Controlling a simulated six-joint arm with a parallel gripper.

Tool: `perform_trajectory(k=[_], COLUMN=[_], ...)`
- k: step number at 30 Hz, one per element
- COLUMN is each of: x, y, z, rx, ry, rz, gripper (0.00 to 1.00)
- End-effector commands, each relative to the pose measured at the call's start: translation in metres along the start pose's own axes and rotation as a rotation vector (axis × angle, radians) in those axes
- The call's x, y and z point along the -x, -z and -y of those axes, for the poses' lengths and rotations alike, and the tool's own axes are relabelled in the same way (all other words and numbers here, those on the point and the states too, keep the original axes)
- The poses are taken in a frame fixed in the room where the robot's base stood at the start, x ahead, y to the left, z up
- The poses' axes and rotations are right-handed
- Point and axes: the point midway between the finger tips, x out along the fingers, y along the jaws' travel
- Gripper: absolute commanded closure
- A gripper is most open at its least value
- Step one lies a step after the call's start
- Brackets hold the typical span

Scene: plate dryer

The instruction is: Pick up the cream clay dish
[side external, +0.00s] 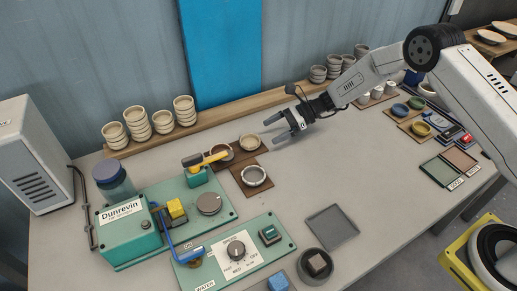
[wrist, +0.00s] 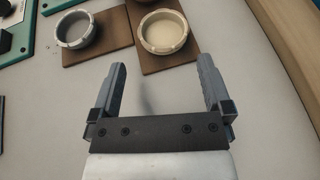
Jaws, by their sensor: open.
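The cream clay dish (side external: 249,142) sits on a brown tile (side external: 262,151) on the table. My gripper (side external: 276,129) is open and empty, to the right of the cream dish in the side view. Its two fingers also show in the wrist view (wrist: 161,64), apart from the dish.
Green machine panels (side external: 262,248) stand at front left. Stacked bowls (side external: 184,110) line the back shelf.

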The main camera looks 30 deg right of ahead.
Motion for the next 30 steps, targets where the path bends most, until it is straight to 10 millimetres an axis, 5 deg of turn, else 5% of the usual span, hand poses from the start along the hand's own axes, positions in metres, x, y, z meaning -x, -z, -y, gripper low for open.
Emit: perform_trajectory(k=[30], x=[-0.042], y=[-0.002], z=[0.003], rx=[-0.008], ry=[0.003], rz=[0.011], gripper=[0.0])
